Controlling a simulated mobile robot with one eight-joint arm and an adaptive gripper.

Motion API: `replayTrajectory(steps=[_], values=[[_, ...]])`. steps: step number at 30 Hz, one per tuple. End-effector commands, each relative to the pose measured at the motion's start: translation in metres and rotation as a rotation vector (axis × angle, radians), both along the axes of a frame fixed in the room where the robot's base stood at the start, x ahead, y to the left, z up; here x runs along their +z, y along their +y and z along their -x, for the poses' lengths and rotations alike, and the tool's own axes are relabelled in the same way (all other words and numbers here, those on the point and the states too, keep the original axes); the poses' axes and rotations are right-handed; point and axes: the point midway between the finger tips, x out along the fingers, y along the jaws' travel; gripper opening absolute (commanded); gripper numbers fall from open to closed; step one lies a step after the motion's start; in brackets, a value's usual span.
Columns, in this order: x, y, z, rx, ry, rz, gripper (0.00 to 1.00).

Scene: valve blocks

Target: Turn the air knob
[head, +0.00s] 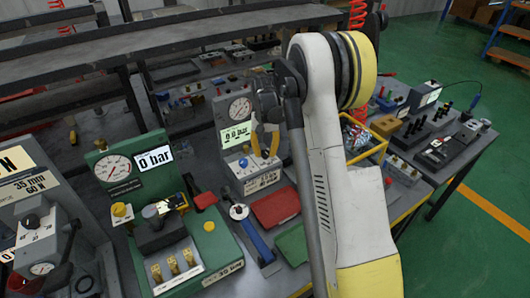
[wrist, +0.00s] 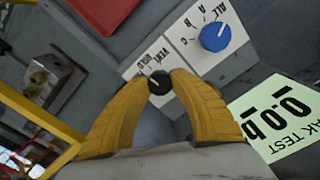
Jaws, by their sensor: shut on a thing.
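A small black knob (wrist: 159,83) with a pale pointer mark sits on the grey panel in the wrist view. Beside it is a white label (wrist: 148,62) reading VENT, its other words partly hidden. My gripper's yellow fingers (wrist: 160,77) are closed around this knob, one tip on each side. In the head view my gripper (head: 265,156) reaches down to the front of the grey leak-test unit (head: 222,112), and its fingers hide the black knob. A larger blue knob (wrist: 215,37) with letter marks stands apart from the fingers; it also shows in the head view (head: 243,163).
The unit's green display (wrist: 277,115) reads 0.0 and lies right of the fingers. A green gauge unit (head: 125,170) stands left. A red plate (head: 276,207) and a blue-handled tool (head: 252,236) lie in front. A yellow-framed basket (head: 372,152) is at right.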

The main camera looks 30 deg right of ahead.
Motion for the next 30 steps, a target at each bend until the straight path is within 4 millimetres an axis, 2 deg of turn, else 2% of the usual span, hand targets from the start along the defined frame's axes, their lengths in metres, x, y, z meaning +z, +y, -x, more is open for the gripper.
replayTrajectory(steps=[18, 30], values=[[0.0000, -0.0001, 0.0003, 0.523, 0.001, 0.000, 0.00], [0.0000, -0.0002, 0.0004, 0.669, 0.001, 0.000, 0.00]])
